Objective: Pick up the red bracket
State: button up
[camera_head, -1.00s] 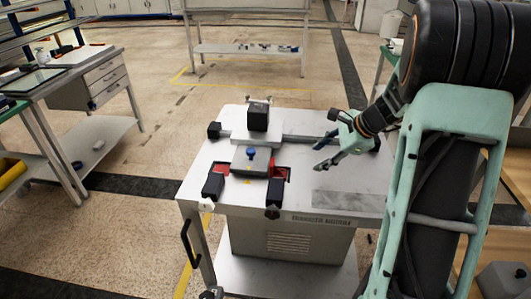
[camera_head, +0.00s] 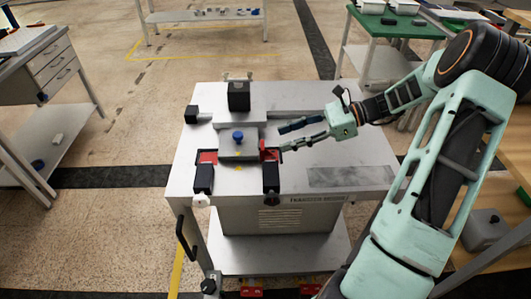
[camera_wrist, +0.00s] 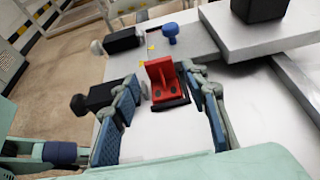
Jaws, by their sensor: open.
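The red bracket (camera_wrist: 162,74) is L-shaped, with an upright plate and a flat foot with dark holes. It shows between my finger pads in the wrist view, and no grip on it is visible. In the head view it is the right-hand red part (camera_head: 268,153), partly hidden beside the grey fixture. My gripper (camera_head: 287,138) is open, reaching in from the right, with its tips close to the bracket. In the wrist view my gripper (camera_wrist: 160,84) has one blue-padded finger on each side of it. I cannot tell whether a finger touches it.
The fixture block with a blue knob (camera_head: 238,136) stands beside the bracket. Black clamps (camera_head: 203,180) and (camera_head: 271,178) stand in front. A black block (camera_head: 239,96) sits behind. Another red part (camera_head: 208,157) is at the fixture's left.

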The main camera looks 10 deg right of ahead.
aim_at(269, 154)
jog(key=x, duration=0.6)
jog(key=shift+s+b, duration=0.1)
jog(key=shift+b, duration=0.3)
jog(key=shift+r, duration=0.1)
jog(key=c, duration=1.1)
